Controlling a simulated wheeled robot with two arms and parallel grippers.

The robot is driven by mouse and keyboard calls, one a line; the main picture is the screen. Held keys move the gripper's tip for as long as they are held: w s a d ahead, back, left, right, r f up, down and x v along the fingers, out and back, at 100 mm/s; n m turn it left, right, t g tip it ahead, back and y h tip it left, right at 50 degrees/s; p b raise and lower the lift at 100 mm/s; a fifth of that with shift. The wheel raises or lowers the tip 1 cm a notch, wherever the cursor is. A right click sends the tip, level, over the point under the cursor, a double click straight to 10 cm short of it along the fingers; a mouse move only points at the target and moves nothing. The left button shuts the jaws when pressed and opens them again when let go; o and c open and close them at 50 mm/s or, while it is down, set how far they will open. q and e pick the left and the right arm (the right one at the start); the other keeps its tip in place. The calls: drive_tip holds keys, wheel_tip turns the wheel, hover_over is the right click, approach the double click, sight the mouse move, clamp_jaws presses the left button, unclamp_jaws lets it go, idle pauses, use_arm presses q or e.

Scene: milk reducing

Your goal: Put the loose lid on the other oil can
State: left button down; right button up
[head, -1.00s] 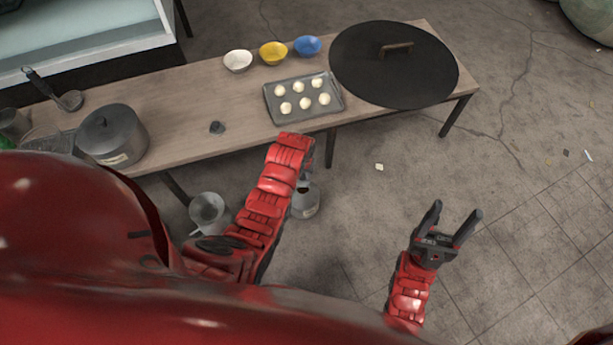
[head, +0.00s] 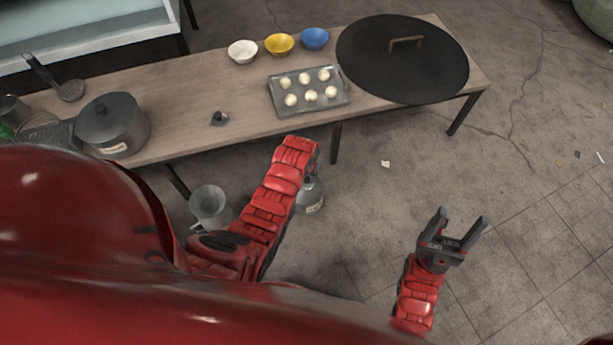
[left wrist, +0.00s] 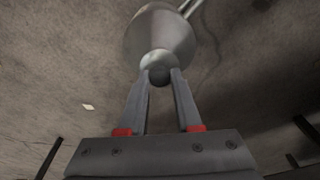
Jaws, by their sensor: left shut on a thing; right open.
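A silver oil can (head: 312,198) stands beyond my left forearm in the head view, partly hidden by it. In the left wrist view a rounded metal can body (left wrist: 157,32) with a spout at the top shows past my left gripper (left wrist: 158,78). The fingers are shut on a small round knob at the near end of a silver lid (left wrist: 155,62). The lid lines up with the can; I cannot tell whether it is seated. A grey open-topped can (head: 207,203) stands left of my left forearm. My right gripper (head: 464,222) is open and empty over the floor.
A long wooden table (head: 180,128) holds a lidded pot (head: 118,128), a small dark object (head: 219,118), a tray of dough balls (head: 333,101), several bowls and a large black round lid (head: 430,75).

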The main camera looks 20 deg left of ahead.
use_arm(q)
drive_tip(key=shift+p, duration=0.6)
idle(0.7)
drive_tip(key=shift+f, duration=0.15)
idle(0.9)
drive_tip(key=shift+p, duration=0.4)
idle(0.4)
drive_tip(key=shift+c, duration=0.2)
unclamp_jaws()
idle(0.3)
drive_tip(key=shift+r+p, duration=2.9)
drive_tip(key=shift+r, duration=0.65)
